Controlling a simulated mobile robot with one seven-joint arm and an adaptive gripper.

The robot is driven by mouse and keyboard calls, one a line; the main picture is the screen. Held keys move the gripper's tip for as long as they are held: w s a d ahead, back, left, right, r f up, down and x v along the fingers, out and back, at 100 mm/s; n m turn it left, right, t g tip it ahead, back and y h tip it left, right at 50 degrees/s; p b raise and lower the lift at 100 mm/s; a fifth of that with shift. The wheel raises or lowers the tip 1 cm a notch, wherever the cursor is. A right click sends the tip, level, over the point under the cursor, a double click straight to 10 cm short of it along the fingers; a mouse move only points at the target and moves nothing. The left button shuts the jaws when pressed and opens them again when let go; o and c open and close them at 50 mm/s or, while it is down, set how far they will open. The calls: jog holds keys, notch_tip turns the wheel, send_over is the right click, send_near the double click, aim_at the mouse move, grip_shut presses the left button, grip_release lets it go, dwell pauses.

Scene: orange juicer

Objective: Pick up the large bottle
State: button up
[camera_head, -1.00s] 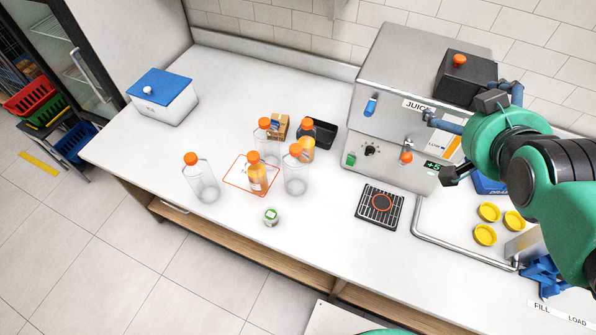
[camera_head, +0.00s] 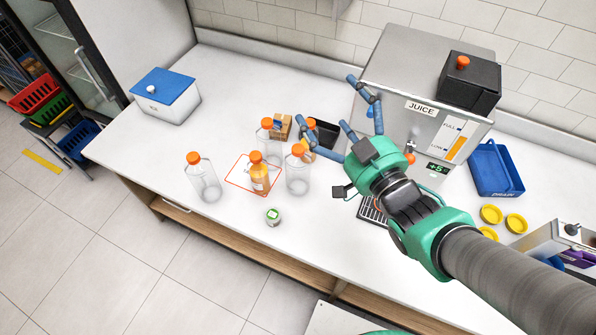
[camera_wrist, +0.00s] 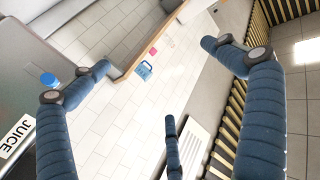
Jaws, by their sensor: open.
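Several clear bottles with orange caps stand upright on the white counter: one at the left (camera_head: 206,182), one at the back (camera_head: 267,135) and one at the right (camera_head: 297,177). A bottle of orange liquid (camera_head: 259,178) stands among them on a red-outlined mat (camera_head: 233,178). Another bottle with orange contents is partly hidden behind the right clear bottle. I cannot tell for sure which is the large bottle. My gripper (camera_head: 332,116) is open and empty, above the counter right of the bottles, blue fingers spread. The wrist view shows the spread fingers and no bottle.
A steel juice machine (camera_head: 413,105) stands behind my gripper. A black tray (camera_head: 325,134) and cardboard box (camera_head: 281,126) sit behind the bottles. A small green-topped jar (camera_head: 273,217) stands in front. A blue-lidded ice box (camera_head: 163,95) is at the left; the counter between is clear.

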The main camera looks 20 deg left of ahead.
send_near(308, 175)
jog(key=shift+a+r, duration=0.15)
jog(key=shift+a, duration=0.05)
jog(key=shift+w, duration=0.1)
jog(key=shift+x, duration=4.3)
jog(key=b+x, duration=0.1)
jog(key=x, duration=0.4)
jog(key=shift+c, duration=0.5)
jog(key=c, duration=0.8)
